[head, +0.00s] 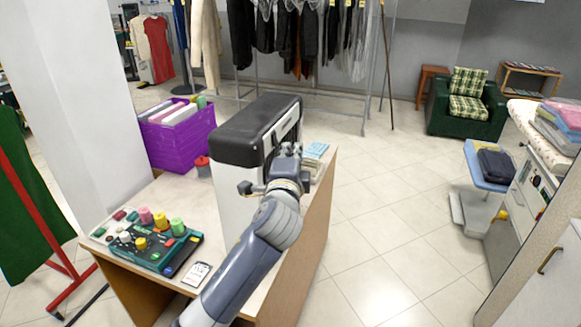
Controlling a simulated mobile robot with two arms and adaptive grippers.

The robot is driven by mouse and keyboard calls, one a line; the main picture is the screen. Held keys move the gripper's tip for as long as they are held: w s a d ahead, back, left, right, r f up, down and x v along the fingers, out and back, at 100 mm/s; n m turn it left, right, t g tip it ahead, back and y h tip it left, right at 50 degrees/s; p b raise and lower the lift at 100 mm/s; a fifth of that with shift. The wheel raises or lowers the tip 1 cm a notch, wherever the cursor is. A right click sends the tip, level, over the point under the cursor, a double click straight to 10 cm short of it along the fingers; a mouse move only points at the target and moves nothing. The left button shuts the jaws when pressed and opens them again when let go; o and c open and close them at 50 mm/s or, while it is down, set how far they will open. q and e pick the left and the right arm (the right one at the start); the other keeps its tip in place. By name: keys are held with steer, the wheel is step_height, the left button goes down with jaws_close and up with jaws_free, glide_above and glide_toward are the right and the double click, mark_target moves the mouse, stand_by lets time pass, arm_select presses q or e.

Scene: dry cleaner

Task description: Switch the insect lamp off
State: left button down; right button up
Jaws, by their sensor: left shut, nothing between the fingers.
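The insect lamp appears to be the large upright box (233,190) with a black top and pale side. It stands on the wooden table in the middle of the head view. Its right-hand face has a dark, barred opening, partly hidden by my left gripper. My left gripper (289,150) is shut and empty, in front of that face. I cannot tell whether it touches the box. No switch can be made out, and I cannot tell whether the lamp is lit. My right gripper is not in view.
The table (213,234) also holds a purple crate (180,142), a green tray with coloured spools (156,246), a small card (196,273) and a stack of pale blue items (315,151).

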arm_select(q)
steer(key=s, duration=0.3)
steer(key=s+b, duration=0.1)
steer(key=s, duration=0.1)
steer(key=shift+s+d+r, duration=0.2)
steer(key=shift+s+r, duration=0.05)
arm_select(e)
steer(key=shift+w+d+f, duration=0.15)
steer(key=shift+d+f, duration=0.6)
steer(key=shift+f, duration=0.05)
arm_select(q)
steer(key=shift+f, duration=0.1)
